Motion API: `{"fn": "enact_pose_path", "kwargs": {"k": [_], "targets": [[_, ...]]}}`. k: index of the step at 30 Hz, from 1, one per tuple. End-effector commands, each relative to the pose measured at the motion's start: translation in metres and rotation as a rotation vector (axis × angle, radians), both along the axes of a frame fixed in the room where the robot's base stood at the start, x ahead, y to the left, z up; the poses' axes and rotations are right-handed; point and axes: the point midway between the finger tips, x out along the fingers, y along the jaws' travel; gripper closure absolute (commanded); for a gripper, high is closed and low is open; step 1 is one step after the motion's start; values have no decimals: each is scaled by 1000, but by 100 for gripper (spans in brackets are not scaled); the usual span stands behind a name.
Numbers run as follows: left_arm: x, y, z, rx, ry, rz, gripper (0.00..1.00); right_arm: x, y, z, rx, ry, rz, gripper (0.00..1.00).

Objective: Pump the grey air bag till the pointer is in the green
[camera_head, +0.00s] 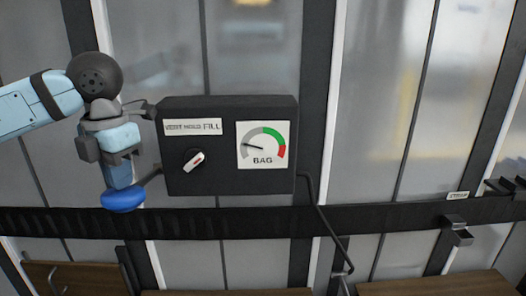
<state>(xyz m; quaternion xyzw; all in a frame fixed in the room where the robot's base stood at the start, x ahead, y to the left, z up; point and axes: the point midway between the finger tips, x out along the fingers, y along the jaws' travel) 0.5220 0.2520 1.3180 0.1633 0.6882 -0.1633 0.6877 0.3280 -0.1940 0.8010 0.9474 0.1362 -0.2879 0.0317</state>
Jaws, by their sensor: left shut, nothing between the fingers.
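A black control box (228,187) hangs in the middle left, with a white gauge (263,145) marked BAG. The gauge pointer lies at the left, in the grey part of the arc, short of the green. A white knob (194,161) with a red mark points up and right, below a label (193,127) reading VENT, HOLD, FILL. My left gripper (118,160) is shut, to the left of the box, pointing down. A blue rounded piece (122,199) is just below it; I cannot tell whether they touch. I cannot make out the grey air bag. My right gripper is out of view.
A dark horizontal rail (390,216) crosses behind the box. A black hose (325,222) runs down from the box's right side. A small label (458,195) and grey bracket (457,230) are at the right. Brown wooden surfaces (80,277) line the bottom.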

Motion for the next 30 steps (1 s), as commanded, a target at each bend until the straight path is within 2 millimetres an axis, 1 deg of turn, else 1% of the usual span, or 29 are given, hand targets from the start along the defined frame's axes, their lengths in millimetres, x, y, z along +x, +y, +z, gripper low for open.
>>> {"fn": "enact_pose_path", "kwargs": {"k": [1, 3, 13, 24, 29, 30], "targets": [[0, 0, -6, 0, 0, 0, 100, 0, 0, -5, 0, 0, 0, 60], [0, 0, -10, 0, 0, 0, 100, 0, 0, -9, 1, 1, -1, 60], [0, 0, -30, 0, 0, 0, 100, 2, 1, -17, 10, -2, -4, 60], [0, 0, -52, 0, 1, 0, 100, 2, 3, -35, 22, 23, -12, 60], [0, 0, -62, 0, 0, 0, 100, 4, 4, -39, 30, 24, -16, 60], [0, 0, -59, 0, -1, 0, 100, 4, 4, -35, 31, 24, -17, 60]]}}
